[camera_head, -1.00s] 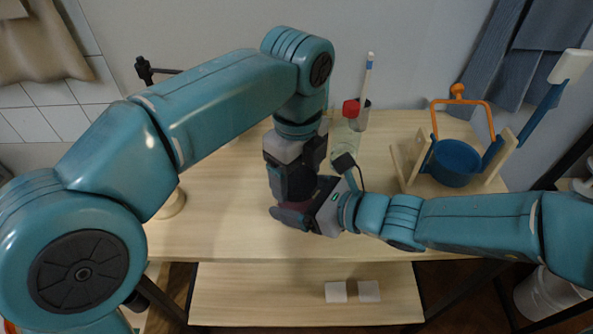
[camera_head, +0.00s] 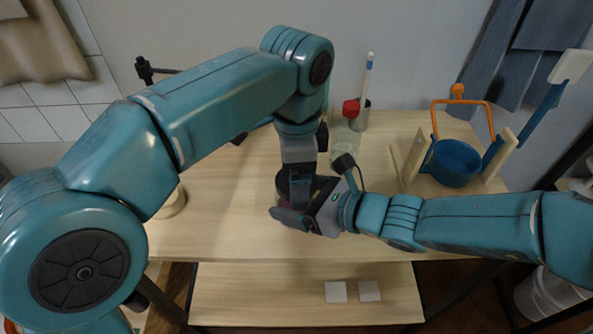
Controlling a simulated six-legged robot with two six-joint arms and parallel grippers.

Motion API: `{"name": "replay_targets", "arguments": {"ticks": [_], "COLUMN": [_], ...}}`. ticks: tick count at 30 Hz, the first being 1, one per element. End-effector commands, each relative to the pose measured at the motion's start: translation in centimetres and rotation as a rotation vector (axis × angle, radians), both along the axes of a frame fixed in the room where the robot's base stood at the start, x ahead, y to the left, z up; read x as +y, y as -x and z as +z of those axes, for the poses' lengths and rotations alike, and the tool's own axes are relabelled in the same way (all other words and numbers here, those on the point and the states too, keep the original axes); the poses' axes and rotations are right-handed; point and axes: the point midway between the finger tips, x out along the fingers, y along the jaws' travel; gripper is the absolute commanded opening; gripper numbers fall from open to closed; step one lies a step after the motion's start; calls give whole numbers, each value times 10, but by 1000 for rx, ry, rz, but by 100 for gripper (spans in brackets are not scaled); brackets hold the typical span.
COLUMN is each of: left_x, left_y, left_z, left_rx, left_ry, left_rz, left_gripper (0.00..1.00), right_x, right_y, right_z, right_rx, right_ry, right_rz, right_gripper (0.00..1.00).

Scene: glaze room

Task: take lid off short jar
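The short jar (camera_head: 284,201) stands on the wooden table, with a dark lid (camera_head: 281,181) and a reddish body, both mostly hidden by my grippers. My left gripper (camera_head: 299,198) points down from above over the lid. Its fingertips are hard to make out, so I cannot tell how far they are closed. My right gripper (camera_head: 303,212) comes in from the right, low, with its fingers around the jar body; it looks shut on it.
A clear bottle with a red cap (camera_head: 351,109) stands behind, beside a cup (camera_head: 360,121) holding a brush. A blue pot (camera_head: 455,163) sits in a wooden stand at right. Two white pieces (camera_head: 336,292) lie on the lower shelf. The table's left middle is clear.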

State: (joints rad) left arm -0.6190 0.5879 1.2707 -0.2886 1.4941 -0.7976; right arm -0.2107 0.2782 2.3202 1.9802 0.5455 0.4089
Motion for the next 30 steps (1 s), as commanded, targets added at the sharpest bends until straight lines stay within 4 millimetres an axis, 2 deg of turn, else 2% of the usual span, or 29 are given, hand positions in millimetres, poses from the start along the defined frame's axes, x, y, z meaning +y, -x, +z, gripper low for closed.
{"name": "replay_targets", "arguments": {"ticks": [5,13,19,23,30], "left_x": [-2,-2,-1,2,6], "left_y": [2,1,2,4,4], "left_z": [4,40,46,48,66], "left_rx": [4,2,5,18,26], "left_ry": [3,4,0,-7,-5], "left_rz": [-3,-3,-47,-236,-696], "left_gripper": [100,100,98,98,98], "right_x": [0,0,0,0,0], "right_y": [-1,-1,-1,-1,-1], "right_z": [1,1,1,1,1], "right_rx": [-2,-1,-2,-2,-2], "right_ry": [-2,-2,-2,-2,-2], "right_rz": [-3,-2,-2,-2,-2], "right_gripper": [0,0,0,0,0]}}
